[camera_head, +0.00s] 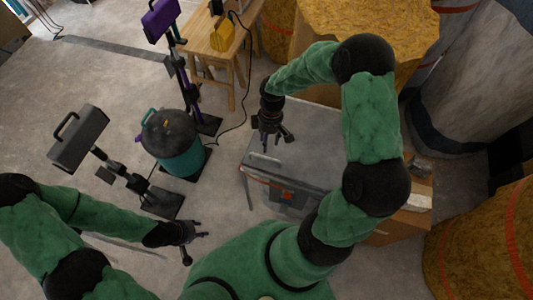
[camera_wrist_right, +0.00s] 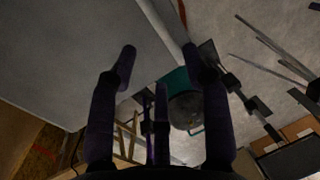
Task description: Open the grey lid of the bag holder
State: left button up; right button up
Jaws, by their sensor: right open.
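The bag holder (camera_head: 293,203) is a grey box at the centre right in the head view. Its flat grey lid (camera_head: 318,150) lies level on top, with a small handle (camera_head: 264,160) near its left corner. The lid also seems to fill the upper left of the right wrist view (camera_wrist_right: 60,55). My right gripper (camera_head: 272,133) is over the lid's left far part, fingers spread and empty; contact cannot be told. Its fingers show apart in the wrist view (camera_wrist_right: 158,68). My left gripper (camera_head: 194,238) is open and empty, low over the floor, left of the holder.
A teal bin with dark lid (camera_head: 180,145) stands left of the holder. Two tool stands, one with a grey head (camera_head: 78,138) and one with a purple head (camera_head: 160,20), are further left. A wooden stool (camera_head: 215,42) is behind. Large yellow (camera_head: 370,25) and grey rolls crowd the right.

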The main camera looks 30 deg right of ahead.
jog(key=b, duration=0.2)
send_over(267, 154)
jog(key=s+a, duration=0.2)
jog(key=f, duration=0.7)
jog(key=shift+s+d+f, duration=0.2)
jog(key=shift+d+f, duration=0.05)
jog(key=shift+f, duration=0.05)
grip_shut()
